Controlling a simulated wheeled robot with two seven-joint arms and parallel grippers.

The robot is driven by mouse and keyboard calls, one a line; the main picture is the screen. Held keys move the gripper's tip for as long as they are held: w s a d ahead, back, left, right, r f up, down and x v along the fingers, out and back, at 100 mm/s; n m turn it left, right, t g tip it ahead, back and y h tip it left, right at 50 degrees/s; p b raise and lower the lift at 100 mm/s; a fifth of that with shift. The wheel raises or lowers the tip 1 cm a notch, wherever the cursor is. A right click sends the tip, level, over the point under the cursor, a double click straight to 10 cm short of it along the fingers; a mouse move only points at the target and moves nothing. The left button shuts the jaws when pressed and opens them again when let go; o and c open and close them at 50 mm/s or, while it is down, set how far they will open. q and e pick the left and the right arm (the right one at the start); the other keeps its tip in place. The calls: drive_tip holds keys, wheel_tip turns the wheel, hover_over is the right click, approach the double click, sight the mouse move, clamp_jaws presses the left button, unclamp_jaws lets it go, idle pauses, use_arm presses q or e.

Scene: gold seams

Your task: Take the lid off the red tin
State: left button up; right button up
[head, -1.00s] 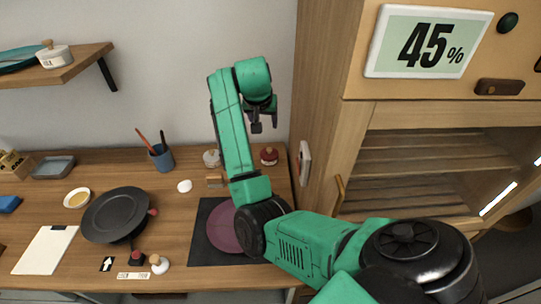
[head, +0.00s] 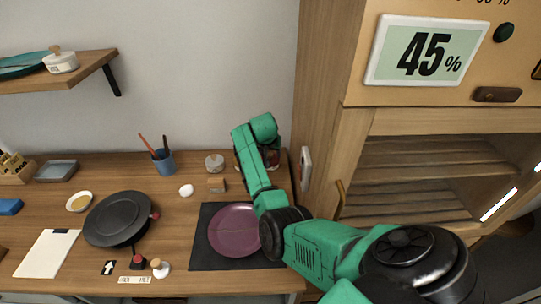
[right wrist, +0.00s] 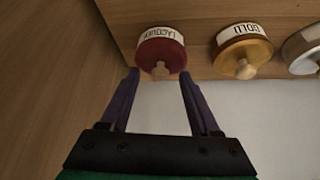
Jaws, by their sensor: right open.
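The red tin (right wrist: 150,34) stands on the counter, its label reading LACQUER upside down in the right wrist view. In the head view only a small red part of the tin (head: 273,158) shows beside my right arm. My right gripper (right wrist: 159,76) is open, its two fingertips at either side of the lid and knob. I cannot tell whether they touch it. In the head view the arm hides most of this gripper. My left gripper is out of view.
A gold-labelled tin (right wrist: 244,50) and a pale tin (right wrist: 303,47) stand in a row beside the red tin. A tall wooden cabinet (head: 318,100) rises close on the right. A plum plate (head: 230,232) lies on a dark mat, near a wooden block (head: 216,185).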

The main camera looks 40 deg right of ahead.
drive_tip(key=shift+w+d+f, duration=0.15)
drive_tip(key=shift+d+f, duration=0.05)
drive_tip(key=shift+f, duration=0.2)
drive_tip(key=shift+a, duration=0.1)
clamp_jaws()
drive_tip(key=shift+r, duration=0.1)
